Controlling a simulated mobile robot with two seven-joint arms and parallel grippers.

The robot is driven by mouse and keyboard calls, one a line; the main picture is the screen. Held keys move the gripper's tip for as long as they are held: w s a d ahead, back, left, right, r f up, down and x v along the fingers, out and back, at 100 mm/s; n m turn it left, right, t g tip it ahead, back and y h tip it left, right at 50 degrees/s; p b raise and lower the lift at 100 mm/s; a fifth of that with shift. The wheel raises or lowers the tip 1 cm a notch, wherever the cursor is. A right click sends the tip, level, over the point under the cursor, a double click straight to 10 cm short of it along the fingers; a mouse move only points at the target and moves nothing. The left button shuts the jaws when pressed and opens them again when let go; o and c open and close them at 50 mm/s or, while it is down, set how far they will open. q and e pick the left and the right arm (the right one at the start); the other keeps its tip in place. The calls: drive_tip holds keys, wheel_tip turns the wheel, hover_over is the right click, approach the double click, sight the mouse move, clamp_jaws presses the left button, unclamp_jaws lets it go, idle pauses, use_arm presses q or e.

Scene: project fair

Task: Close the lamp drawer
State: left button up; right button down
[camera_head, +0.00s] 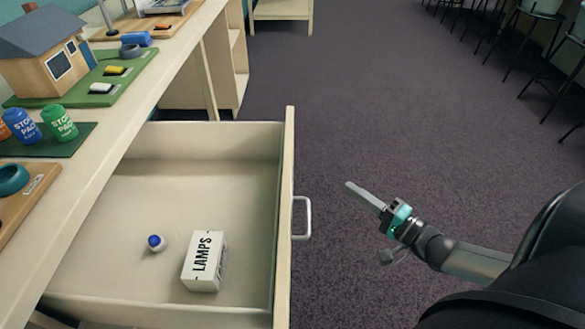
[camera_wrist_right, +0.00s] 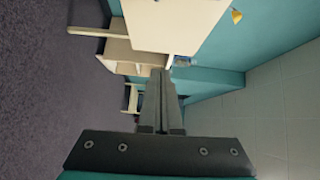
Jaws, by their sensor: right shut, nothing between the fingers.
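The lamp drawer (camera_head: 120,215) is pulled well out from under the table in the head view. Its front panel (camera_head: 285,215) faces right and bears a pale bar handle (camera_head: 308,218). My left gripper is not in view.
The table top (camera_head: 140,112) holds a model house (camera_head: 45,60), a green board, and several small cans (camera_head: 60,122) on a dark mat. Open shelves (camera_head: 235,65) stand beyond the drawer. Dark carpet (camera_head: 370,90) is clear to the right. Stools (camera_head: 525,30) stand at the far right.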

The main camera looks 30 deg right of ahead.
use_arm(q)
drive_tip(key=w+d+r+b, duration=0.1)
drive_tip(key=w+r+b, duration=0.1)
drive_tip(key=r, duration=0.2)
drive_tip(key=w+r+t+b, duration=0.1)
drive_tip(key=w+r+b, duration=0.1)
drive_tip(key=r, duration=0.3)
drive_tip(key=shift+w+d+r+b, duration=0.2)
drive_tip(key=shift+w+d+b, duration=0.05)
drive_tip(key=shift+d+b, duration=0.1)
use_arm(e)
drive_tip(key=a+x, duration=0.3)
drive_tip(key=x, duration=1)
drive_tip(key=shift+s+r, duration=0.4)
